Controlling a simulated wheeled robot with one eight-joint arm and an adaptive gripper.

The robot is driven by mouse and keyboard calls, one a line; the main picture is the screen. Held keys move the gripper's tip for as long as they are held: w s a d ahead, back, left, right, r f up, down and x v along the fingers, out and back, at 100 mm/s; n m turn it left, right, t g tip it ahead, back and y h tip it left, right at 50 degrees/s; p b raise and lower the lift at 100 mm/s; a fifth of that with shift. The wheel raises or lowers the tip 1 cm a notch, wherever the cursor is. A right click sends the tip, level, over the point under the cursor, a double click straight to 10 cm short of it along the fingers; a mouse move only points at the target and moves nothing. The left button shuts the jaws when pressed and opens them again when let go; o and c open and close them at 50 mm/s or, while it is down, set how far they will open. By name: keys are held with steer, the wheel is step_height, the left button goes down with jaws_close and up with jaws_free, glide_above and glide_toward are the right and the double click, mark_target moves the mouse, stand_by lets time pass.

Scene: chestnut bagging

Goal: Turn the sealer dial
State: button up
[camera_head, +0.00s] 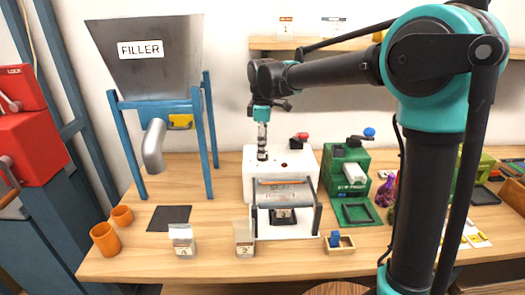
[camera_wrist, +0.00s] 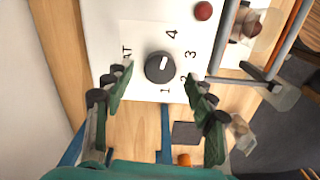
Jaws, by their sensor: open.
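The white sealer (camera_head: 253,180) stands mid-table, with a bag (camera_head: 283,214) at its front under the bar. Its round black dial (camera_wrist: 154,74) shows in the wrist view on the white panel, with numbers 1 to 4 around it. A white mark on the dial runs roughly up and down in the picture; I cannot tell which end is the pointer. My gripper (camera_wrist: 159,78) is open, with one finger on each side of the dial, apparently not touching it. In the head view my gripper (camera_head: 262,148) points down over the sealer's back left; the dial is not clear there.
A red knob (camera_wrist: 203,11) is on the sealer. Bags labelled 4 (camera_head: 182,241) and 2 (camera_head: 244,240) stand in front. The filler (camera_head: 150,70) is left, a green machine (camera_head: 347,172) right. A dark mat (camera_head: 169,218) and orange cups (camera_head: 105,239) lie left.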

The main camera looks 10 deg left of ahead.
steer(key=shift+f, duration=1)
steer(key=c, duration=1.2)
